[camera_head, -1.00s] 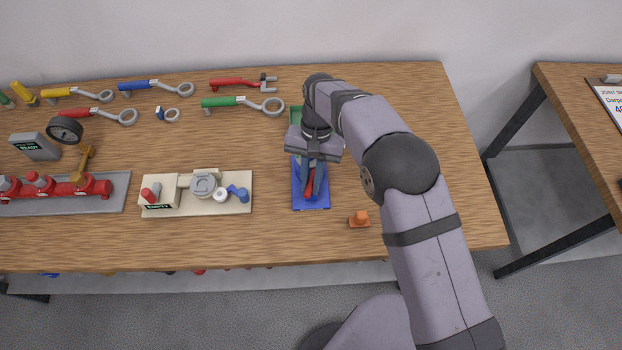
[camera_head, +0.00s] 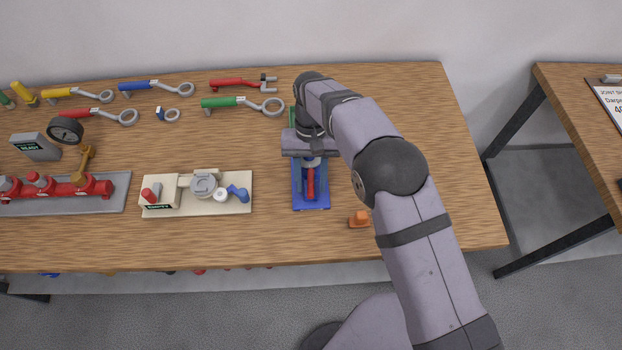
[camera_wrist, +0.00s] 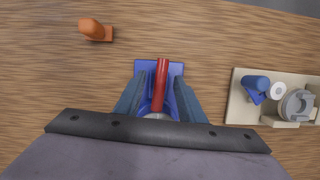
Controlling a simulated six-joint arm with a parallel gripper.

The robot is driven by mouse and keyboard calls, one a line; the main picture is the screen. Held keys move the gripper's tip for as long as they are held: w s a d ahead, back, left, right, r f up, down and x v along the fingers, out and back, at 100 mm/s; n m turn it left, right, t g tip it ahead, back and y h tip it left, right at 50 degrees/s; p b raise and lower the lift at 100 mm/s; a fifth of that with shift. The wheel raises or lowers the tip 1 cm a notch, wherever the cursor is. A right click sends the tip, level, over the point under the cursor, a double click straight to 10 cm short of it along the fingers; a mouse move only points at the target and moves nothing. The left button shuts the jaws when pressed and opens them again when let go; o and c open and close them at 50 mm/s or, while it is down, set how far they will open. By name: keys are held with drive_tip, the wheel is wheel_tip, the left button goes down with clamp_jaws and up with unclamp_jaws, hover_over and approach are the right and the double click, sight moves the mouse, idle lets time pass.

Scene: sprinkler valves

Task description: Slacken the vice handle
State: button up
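The vice is blue (camera_head: 325,200), on the table right of centre. Its red handle (camera_head: 310,184) points toward the front edge. In the wrist view the red handle (camera_wrist: 161,80) stands out from the blue vice (camera_wrist: 175,68). My gripper (camera_wrist: 157,98) has its two blue-grey fingers spread, one on each side of the handle, with gaps showing. In the head view my gripper (camera_head: 311,170) is over the back part of the vice, and its body hides that part. I cannot tell the height of the fingertips relative to the handle.
An orange piece (camera_head: 359,219) lies just right of the vice. A cream valve fixture (camera_head: 240,207) stands to the left, and a red manifold (camera_head: 60,187) at the far left. Several wrenches (camera_head: 240,103) lie along the back. Bare table shows at the right.

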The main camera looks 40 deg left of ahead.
sight(312, 181)
drive_tip(key=shift+p+v, duration=1.65)
drive_tip(key=shift+v, duration=1.25)
drive_tip(key=shift+w, duration=0.1)
drive_tip(key=w+d+r+m+t+y+b, duration=0.1)
drive_tip(key=w+d+r+m, duration=0.15)
drive_tip(key=w+d, duration=0.65)
drive_tip(key=w+d+r+m+y+b, duration=0.1)
drive_tip(key=w+d+r+m, duration=0.2)
drive_tip(key=d, duration=1.2)
drive_tip(key=s+d+m, duration=0.1)
drive_tip(key=s+d, duration=0.5)
drive_tip(key=d, duration=0.4)
drive_tip(key=s+d+m+t, duration=0.1)
drive_tip(key=s+d, duration=0.5)
drive_tip(key=d, duration=0.5)
drive_tip(key=shift+s+d+f+m+t+b, duration=0.2)
drive_tip(key=shift+s+m+t+b, duration=0.1)
drive_tip(key=shift+s+m+b, duration=0.1)
